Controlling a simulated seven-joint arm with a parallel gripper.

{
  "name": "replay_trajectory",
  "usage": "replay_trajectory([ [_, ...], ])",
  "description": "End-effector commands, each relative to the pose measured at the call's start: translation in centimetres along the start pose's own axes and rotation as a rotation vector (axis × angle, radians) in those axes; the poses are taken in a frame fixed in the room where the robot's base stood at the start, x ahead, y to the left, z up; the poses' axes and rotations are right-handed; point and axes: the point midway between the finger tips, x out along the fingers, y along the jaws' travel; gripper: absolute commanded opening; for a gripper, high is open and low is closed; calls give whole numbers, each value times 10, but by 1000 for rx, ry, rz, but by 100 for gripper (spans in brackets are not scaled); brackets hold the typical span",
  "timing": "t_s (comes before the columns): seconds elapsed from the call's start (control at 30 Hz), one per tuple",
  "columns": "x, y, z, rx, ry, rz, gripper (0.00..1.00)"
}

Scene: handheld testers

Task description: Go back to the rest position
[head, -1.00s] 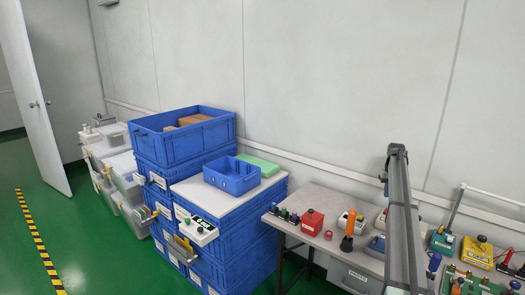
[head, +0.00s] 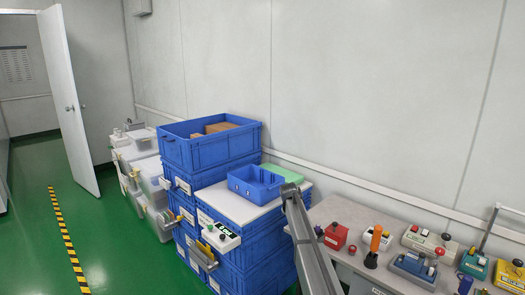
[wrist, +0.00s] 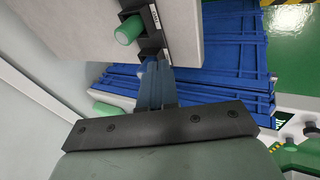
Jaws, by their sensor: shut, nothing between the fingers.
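My gripper (wrist: 153,85) shows in the wrist view with its two blue-grey fingers together and nothing between them. A dark bracket crosses the picture at their base. Past the fingertips are a pale slab with a green knob (wrist: 128,31) in a black holder, and blue crate walls (wrist: 235,45). I cannot tell how far the fingertips are from them. In the head view my grey arm rises from the bottom edge, its upper end in front of the gap between the white-topped crate stack and the table. The fingers cannot be made out there.
A small blue bin (head: 256,182) and a green tray (head: 282,174) sit on the white-topped stack. A large blue crate (head: 207,152) stands behind. The table (head: 325,209) at right holds several testers, including a red box (head: 335,236). Green floor (head: 115,245) is clear at left.

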Motion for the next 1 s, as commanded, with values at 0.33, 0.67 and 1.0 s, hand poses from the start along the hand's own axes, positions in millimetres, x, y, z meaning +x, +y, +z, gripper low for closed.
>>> replay_trajectory([
  [0.33,56,-177,94,-136,-31,-46,0],
  [0.67,111,-282,232,18,-190,-203,0],
  [1.0,125,-388,374,192,-380,-345,0],
])
